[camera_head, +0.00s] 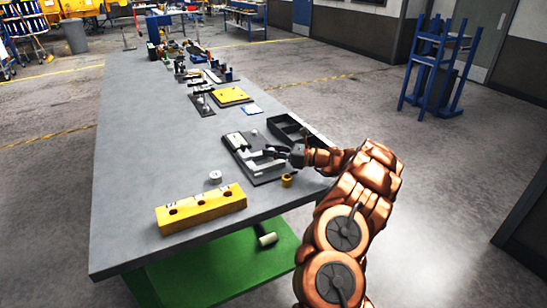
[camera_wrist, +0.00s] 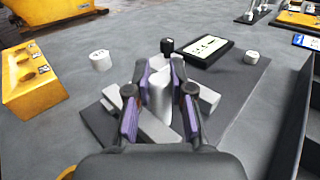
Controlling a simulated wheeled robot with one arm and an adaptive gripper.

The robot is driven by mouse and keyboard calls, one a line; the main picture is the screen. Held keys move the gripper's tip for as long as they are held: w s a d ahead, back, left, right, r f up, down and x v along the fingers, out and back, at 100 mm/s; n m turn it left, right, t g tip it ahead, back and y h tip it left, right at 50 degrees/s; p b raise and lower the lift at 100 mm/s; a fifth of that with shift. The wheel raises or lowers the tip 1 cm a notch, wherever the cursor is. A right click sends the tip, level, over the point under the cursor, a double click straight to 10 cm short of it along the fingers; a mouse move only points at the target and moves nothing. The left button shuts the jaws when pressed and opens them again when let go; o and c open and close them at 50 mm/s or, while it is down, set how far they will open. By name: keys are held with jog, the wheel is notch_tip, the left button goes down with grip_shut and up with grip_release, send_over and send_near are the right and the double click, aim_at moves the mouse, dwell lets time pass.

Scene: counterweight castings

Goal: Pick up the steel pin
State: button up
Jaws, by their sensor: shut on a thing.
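The steel pin (camera_wrist: 159,98) is a pale upright cylinder in the wrist view, standing between the purple-padded fingers of my gripper (camera_wrist: 160,76). The fingers are shut on it from both sides. Its lower end is hidden, so I cannot tell whether it is clear of what lies below. Light grey blocks (camera_wrist: 206,95) lie around it on a dark plate (camera_wrist: 240,88). In the head view my gripper (camera_head: 283,153) is low over this dark plate (camera_head: 270,176), and the pin is too small to make out there.
A yellow block with holes (camera_head: 200,211) and a white cylinder (camera_head: 215,177) stand left of the plate. A yellow ring (camera_head: 287,181) is near the table edge. A black tray (camera_head: 289,125) lies just behind my gripper. The table's left side (camera_head: 130,180) is clear.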

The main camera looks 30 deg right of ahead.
grip_shut()
jog(key=shift+r, duration=0.1)
jog(key=shift+r+b, duration=0.35)
jog(key=shift+r, duration=0.3)
notch_tip(320, 180, up, 2)
jog(key=shift+r+b, duration=0.1)
jog(key=shift+b, duration=0.3)
jog(key=s+a+b, duration=0.1)
jog(key=s+a, duration=0.2)
jog(key=s, duration=0.4)
jog(key=s+a+r+b, duration=0.1)
jog(key=s+a+b, duration=0.1)
jog(key=s+a, duration=0.2)
jog(key=s, duration=0.3)
jog(key=shift+s+r, duration=0.15)
jog(key=shift+s, duration=0.05)
dwell(0.9)
